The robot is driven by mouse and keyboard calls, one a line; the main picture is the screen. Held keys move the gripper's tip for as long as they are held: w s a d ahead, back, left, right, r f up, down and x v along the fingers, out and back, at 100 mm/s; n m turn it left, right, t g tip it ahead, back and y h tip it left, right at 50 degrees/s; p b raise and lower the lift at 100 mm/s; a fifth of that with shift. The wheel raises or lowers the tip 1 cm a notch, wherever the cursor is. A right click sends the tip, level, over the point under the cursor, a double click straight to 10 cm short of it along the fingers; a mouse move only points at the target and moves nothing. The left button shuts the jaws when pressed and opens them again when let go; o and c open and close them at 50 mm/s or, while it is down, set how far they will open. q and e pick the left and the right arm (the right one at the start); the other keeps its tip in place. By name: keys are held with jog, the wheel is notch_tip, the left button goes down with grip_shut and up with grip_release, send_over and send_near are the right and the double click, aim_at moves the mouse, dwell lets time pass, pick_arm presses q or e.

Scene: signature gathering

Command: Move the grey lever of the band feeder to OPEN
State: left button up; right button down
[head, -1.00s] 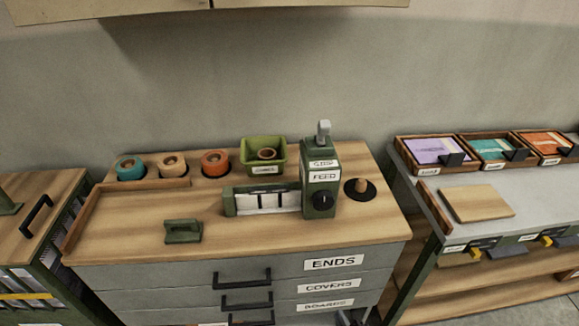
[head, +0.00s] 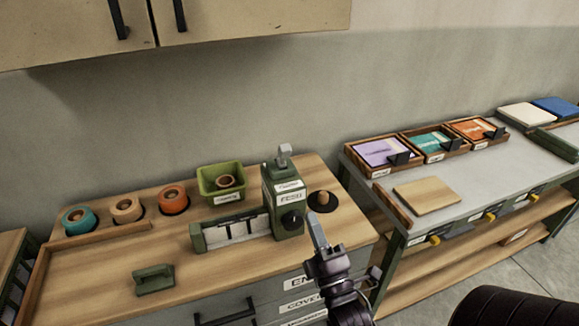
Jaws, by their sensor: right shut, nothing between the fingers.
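The band feeder (head: 283,201) is a green upright box with white labels and a black knob (head: 291,221) on its front. Its grey lever (head: 284,152) stands up from the top. My right gripper (head: 316,233) is in front of the feeder, to the right of and below the lever. It is shut and empty, apart from the feeder. It hides part of the drawer fronts. The small lettering by the lever is too small to read. My left gripper is out of view.
A low green unit (head: 232,233) with white panels adjoins the feeder's left side. Cabinet doors (head: 75,30) hang above.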

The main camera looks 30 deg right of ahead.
jog(key=p, duration=0.5)
send_near(288, 152)
jog(key=x, duration=0.2)
jog(key=f+x, duration=0.1)
jog(key=x, duration=0.2)
jog(key=shift+w+d+r, duration=0.1)
jog(key=shift+w+d, duration=0.05)
jog(key=shift+w, duration=0.3)
jog(key=shift+w+d+r+p, duration=0.15)
jog(key=shift+w+p, duration=0.25)
jog(key=shift+w, duration=0.25)
jog(key=shift+w+r, duration=0.25)
jog(key=shift+r, duration=0.15)
jog(key=shift+w+d+r, duration=0.15)
jog(key=shift+w+r, duration=0.3)
jog(key=shift+r, duration=0.05)
jog(key=shift+w+d+r+p, duration=0.15)
jog(key=shift+w+r+p, duration=0.2)
jog(key=shift+w, duration=0.15)
jog(key=shift+w+d+r, duration=0.1)
jog(key=shift+w+r, duration=0.2)
jog(key=shift+w, duration=0.25)
jog(key=shift+w+d+r+b, duration=0.15)
jog(key=shift+w+b, duration=0.05)
jog(key=shift+w, duration=0.45)
jog(key=shift+w+d+r+b, duration=0.1)
jog(key=shift+w+d+b, duration=0.1)
jog(key=shift+w, duration=0.5)
